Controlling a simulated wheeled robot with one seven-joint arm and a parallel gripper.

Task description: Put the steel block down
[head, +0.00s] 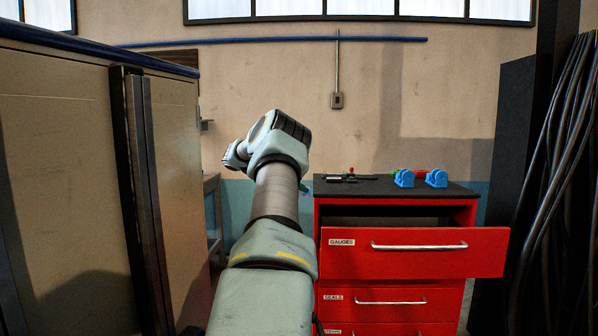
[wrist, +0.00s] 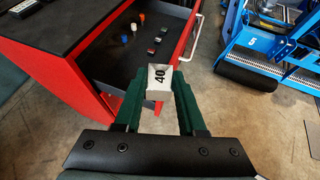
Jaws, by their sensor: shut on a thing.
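The steel block (wrist: 159,78), pale with a black "40" on its face, is held between the two dark green fingers of my gripper (wrist: 160,92) in the wrist view. The fingers are shut on its sides. In that view the block overlaps the near end of the open drawer (wrist: 112,66); its height above the drawer is hard to tell. In the head view my arm hides the block, and I cannot make out the fingers there.
The red cabinet (head: 389,303) has its top drawer, labelled GAUGES (head: 341,242), pulled out. Several small blocks and coloured pieces (wrist: 151,52) lie in the drawer. Blue clamps (head: 404,178) and a dark tool (head: 346,177) sit on the cabinet top. A beige locker (head: 60,180) stands at left.

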